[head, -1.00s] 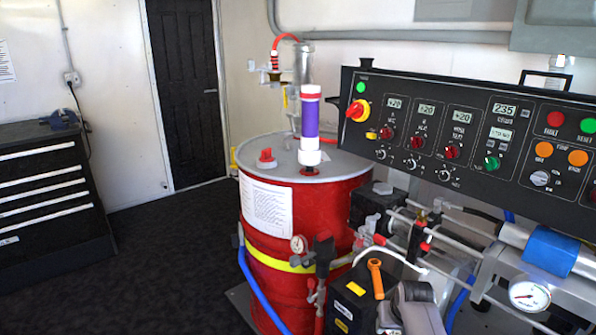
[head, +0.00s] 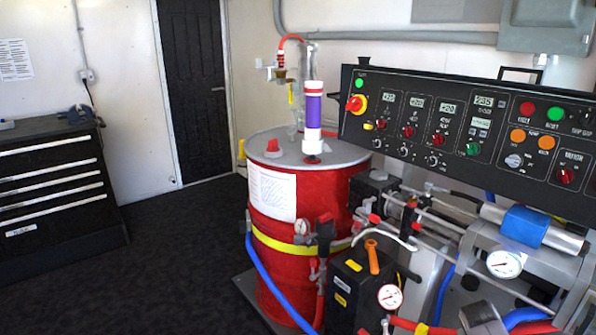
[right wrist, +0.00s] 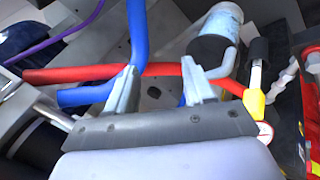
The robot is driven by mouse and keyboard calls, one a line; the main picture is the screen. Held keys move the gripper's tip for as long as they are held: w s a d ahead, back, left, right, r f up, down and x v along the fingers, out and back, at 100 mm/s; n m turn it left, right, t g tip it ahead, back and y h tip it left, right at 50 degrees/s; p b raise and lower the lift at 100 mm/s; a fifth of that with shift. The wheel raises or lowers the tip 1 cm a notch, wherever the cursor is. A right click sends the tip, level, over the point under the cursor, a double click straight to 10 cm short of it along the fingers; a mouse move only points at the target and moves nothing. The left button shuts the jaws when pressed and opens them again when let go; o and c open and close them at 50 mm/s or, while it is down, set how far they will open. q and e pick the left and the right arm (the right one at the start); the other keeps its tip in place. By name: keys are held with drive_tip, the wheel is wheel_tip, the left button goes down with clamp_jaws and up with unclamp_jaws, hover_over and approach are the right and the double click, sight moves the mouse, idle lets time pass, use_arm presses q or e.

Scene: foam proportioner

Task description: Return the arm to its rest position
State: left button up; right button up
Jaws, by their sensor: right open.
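My right gripper (right wrist: 162,78) shows in the right wrist view with its two pale fingers spread apart and nothing held between them. A red hose (right wrist: 70,74) and a blue hose (right wrist: 138,40) pass behind the fingers; I cannot tell whether either touches them. In the head view a grey rounded part at the bottom edge, right of centre, may be my right arm, but its fingers do not show there. My left gripper is not in view.
A red drum (head: 335,205) stands at the centre, with a purple-banded cylinder (head: 313,118) on its lid. The control panel (head: 470,125) hangs over pipes and gauges at right. A black tool cabinet (head: 55,190) stands at left. Dark floor (head: 175,265) between them is clear.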

drive_tip(key=s+d+h, duration=0.2)
drive_tip(key=s+d, duration=0.2)
drive_tip(key=d, duration=0.5)
drive_tip(key=w+a+r+t+y, duration=0.4)
drive_tip(key=w+a+t, duration=0.35)
drive_tip(key=w, duration=0.45)
drive_tip(key=s+a+f+n+y, duration=0.1)
drive_tip(key=s+a+f+y, duration=0.1)
drive_tip(key=s+a+f, duration=0.4)
drive_tip(key=s+a+f+n+y, duration=0.2)
drive_tip(key=s+a+f, duration=0.1)
drive_tip(key=s+a, duration=0.6)
drive_tip(key=s+a+r+y, duration=0.1)
drive_tip(key=s+a+r, duration=0.1)
drive_tip(key=s+a, duration=0.3)
drive_tip(key=s+a+r+y, duration=0.1)
drive_tip(key=s+a, duration=0.4)
drive_tip(key=s, duration=0.8)
drive_tip(key=shift+s+r+m, duration=0.2)
drive_tip(key=shift+r+m, duration=0.2)
drive_tip(key=shift+r, duration=0.15)
